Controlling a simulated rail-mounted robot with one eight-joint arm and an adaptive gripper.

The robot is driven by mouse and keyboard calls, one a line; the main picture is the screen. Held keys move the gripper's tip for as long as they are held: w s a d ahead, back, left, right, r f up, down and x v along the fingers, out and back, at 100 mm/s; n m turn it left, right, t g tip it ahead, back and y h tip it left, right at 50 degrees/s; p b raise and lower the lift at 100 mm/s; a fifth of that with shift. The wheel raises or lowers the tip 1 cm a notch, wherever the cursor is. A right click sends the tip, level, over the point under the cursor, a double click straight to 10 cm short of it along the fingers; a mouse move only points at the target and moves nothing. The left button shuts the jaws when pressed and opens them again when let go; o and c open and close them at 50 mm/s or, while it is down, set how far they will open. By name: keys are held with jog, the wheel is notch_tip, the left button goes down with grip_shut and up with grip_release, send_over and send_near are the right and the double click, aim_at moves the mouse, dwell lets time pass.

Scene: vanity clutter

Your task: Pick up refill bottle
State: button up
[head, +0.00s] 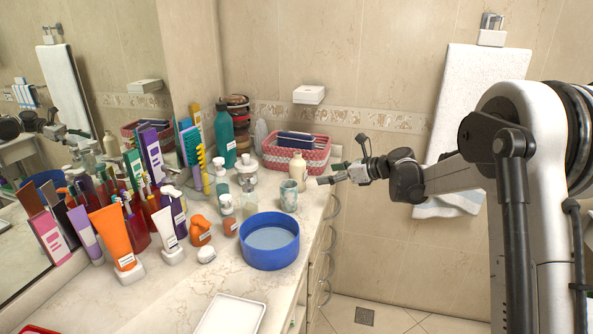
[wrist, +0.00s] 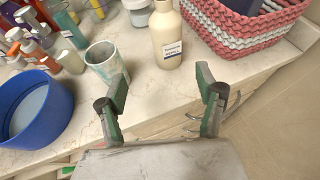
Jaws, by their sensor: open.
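A cream bottle (head: 298,172) with a white label stands upright near the counter's right edge. In the head view my gripper (head: 324,180) is just right of the bottle, at the counter edge.
A speckled cup (head: 289,196) stands close in front of the bottle. A pink and white woven basket (head: 297,154) is behind it. A blue bowl (head: 269,241) is nearer the front. Several bottles and tubes crowd the left. The floor side at right is free.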

aim_at(303, 176)
jog(key=x, duration=0.9)
jog(key=shift+w+d, duration=0.1)
jog(key=shift+w, duration=0.25)
jog(key=shift+w+p+x, duration=0.2)
jog(key=shift+x, duration=1.15)
jog(key=shift+w+p+x, duration=0.15)
jog(key=shift+w+x, duration=0.05)
jog(key=shift+x, duration=1.15)
jog(key=shift+d+r, duration=0.15)
jog(key=shift+r, duration=0.1)
jog(key=c, duration=1.5)
